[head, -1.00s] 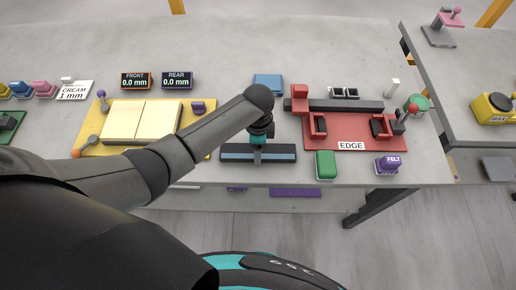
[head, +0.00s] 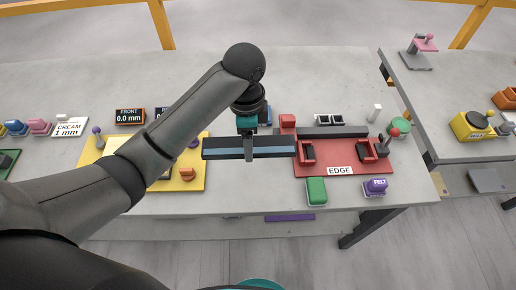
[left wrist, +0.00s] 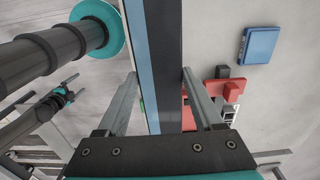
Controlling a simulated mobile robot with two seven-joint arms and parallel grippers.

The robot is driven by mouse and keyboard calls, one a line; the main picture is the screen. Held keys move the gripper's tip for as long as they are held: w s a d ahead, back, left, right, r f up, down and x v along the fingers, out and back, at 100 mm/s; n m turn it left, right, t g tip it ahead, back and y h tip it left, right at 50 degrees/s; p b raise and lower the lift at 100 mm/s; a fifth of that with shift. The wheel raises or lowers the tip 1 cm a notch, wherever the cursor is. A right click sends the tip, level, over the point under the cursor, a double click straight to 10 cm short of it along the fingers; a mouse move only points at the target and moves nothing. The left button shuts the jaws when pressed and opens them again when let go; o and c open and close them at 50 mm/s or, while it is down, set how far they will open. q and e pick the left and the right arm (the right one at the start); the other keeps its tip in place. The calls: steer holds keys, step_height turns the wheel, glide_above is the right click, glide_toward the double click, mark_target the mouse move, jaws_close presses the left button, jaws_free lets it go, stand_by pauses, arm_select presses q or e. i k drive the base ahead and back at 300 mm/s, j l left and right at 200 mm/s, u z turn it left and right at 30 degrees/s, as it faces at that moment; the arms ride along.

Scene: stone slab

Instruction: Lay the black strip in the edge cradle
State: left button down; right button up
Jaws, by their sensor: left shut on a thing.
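My left gripper (head: 248,150) is shut on the black strip (head: 222,149), which has a blue-grey band along it. The strip is held level above the worktop, left of the edge cradle, and its right end appears against the red base's left edge. In the left wrist view the strip (left wrist: 167,60) runs between the two fingers. In the left wrist view a small arm end, apparently my right gripper (left wrist: 70,84), is too small to read.
A yellow fixture (head: 190,180) lies left, partly behind my left arm. A green block (head: 316,191) and a purple FELT block (head: 376,187) stand in front of the cradle. A dark bar (head: 335,132) and red block (head: 287,121) lie along its back.

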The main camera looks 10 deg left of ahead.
mark_target(337, 153)
steer(key=i+l, duration=0.2)
steer(key=l, duration=0.2)
steer(key=i+l, duration=0.15)
steer(key=l, duration=0.25)
steer(key=i+l, duration=0.2)
steer(key=l, duration=0.2)
